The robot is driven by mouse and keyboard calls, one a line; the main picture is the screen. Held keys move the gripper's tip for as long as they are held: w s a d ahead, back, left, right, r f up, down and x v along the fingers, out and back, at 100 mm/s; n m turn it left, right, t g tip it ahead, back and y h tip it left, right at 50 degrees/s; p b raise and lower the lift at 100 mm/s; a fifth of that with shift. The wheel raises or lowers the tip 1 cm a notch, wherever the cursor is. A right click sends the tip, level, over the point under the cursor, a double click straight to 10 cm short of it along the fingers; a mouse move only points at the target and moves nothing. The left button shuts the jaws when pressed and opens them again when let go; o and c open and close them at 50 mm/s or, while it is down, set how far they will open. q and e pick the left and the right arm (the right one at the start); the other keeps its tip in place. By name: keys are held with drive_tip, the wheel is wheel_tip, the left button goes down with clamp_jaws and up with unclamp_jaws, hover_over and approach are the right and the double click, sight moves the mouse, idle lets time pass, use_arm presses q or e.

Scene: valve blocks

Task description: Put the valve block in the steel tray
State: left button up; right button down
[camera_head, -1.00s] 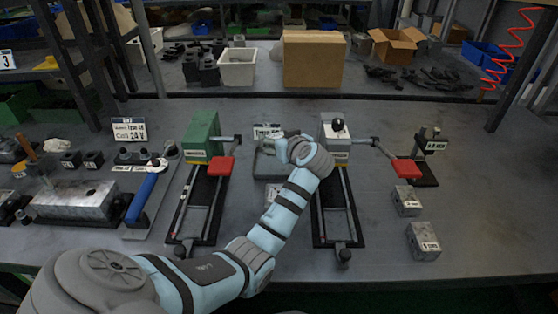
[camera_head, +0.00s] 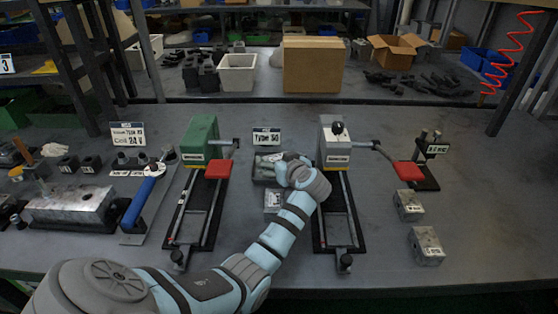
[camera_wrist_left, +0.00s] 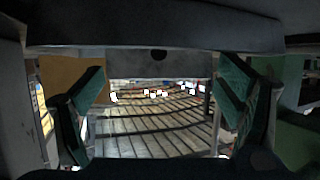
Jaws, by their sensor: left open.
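Small grey metal blocks with white labels stand on the bench: one (camera_head: 408,205) and another (camera_head: 425,246) at the right, and one (camera_head: 272,201) in front of my left wrist. I cannot tell which one is the task's valve block. A grey metal piece (camera_head: 263,168), perhaps the steel tray, lies below the "Type 50" sign and is partly hidden by my gripper. My left gripper (camera_head: 284,163) is beside it in the head view, its fingers mostly hidden by the wrist. The left wrist view shows the gripper (camera_wrist_left: 165,98) open, with nothing between its fingers.
A green fixture (camera_head: 201,140) and a grey fixture (camera_head: 335,152), both with red-padded levers, stand either side of my wrist. A large metal block (camera_head: 70,205) and a blue-handled tool (camera_head: 146,190) lie at left.

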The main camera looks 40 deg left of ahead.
use_arm(q)
drive_tip(key=p+v, duration=0.1)
drive_tip(key=v, duration=0.6)
drive_tip(key=shift+s+d+r+p, duration=0.1)
drive_tip(key=shift+d+r+p, duration=0.1)
drive_tip(key=shift+d+p, duration=0.1)
drive_tip(key=shift+f, duration=0.1)
drive_tip(key=shift+a, duration=0.1)
